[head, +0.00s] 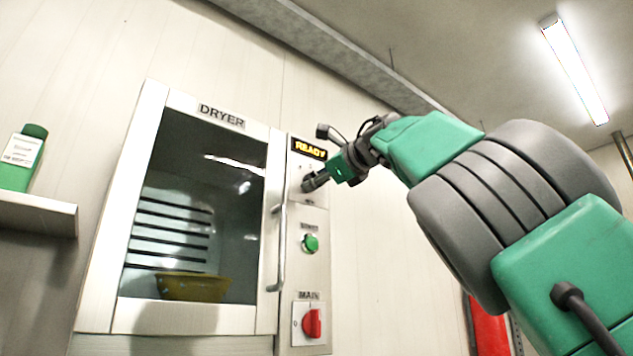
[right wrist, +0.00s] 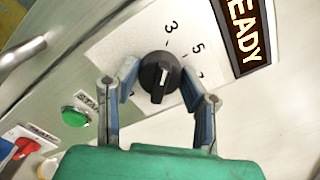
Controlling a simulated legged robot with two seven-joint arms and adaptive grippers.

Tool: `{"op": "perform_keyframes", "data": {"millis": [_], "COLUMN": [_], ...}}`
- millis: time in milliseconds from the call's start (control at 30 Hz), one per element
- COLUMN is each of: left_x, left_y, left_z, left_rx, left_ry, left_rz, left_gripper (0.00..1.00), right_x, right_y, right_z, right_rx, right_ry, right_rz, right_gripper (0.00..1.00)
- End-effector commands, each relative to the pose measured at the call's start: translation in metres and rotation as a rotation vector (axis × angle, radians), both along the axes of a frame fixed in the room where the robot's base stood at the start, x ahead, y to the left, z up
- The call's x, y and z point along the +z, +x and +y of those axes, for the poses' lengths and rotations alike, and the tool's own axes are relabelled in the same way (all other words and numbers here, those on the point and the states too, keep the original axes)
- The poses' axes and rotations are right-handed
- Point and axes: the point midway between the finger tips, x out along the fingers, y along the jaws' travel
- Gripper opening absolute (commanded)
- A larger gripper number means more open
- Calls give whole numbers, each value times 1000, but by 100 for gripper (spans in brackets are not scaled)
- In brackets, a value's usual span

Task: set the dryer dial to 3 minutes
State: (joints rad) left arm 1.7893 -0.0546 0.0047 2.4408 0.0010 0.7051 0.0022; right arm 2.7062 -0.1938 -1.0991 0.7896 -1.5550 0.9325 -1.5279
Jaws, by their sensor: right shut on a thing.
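The dryer (head: 150,120) stands ahead with its glass door shut. The dial (right wrist: 160,77) is a round black knob with a white line, on a white plate. My right gripper (right wrist: 159,75) has a finger on each side of the knob and is shut on it. The marks 3, 5 and a partly hidden 7 show above and right of the knob in the right wrist view. The white line runs nearly up and down there; which end points is unclear. In the head view, my right gripper (head: 318,181) reaches the panel and mostly hides the dial. My left gripper is out of view.
A display (head: 309,149) reads READY above the dial. Below are a green button (head: 311,243) and a red MAIN switch (head: 312,323). The door handle (head: 281,250) stands out left of the panel. A yellow bowl (head: 192,288) sits inside. A green bottle (head: 20,175) stands on a shelf.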

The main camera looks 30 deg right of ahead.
Motion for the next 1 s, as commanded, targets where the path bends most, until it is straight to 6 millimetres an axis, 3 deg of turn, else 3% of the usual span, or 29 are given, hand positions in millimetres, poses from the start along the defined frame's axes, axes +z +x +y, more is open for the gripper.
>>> {"op": "perform_keyframes", "data": {"millis": [67,100,167,567,767,1000], "left_x": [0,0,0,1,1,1], "left_y": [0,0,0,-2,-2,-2], "left_z": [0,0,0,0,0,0], "left_rx": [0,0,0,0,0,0], "left_ry": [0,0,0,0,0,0], "left_rz": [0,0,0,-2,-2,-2], "left_gripper": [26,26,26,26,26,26], "right_x": [-1,-1,-1,1,1,0], "right_y": [1,1,1,-7,-35,-86], "right_z": [1,0,1,0,-2,-6], "right_rx": [0,0,0,-1,-1,-1], "right_ry": [-1,-1,-1,1,3,2], "right_rz": [1,1,1,-2,-3,-1], "right_gripper": [7,39,56,56,56,56]}}
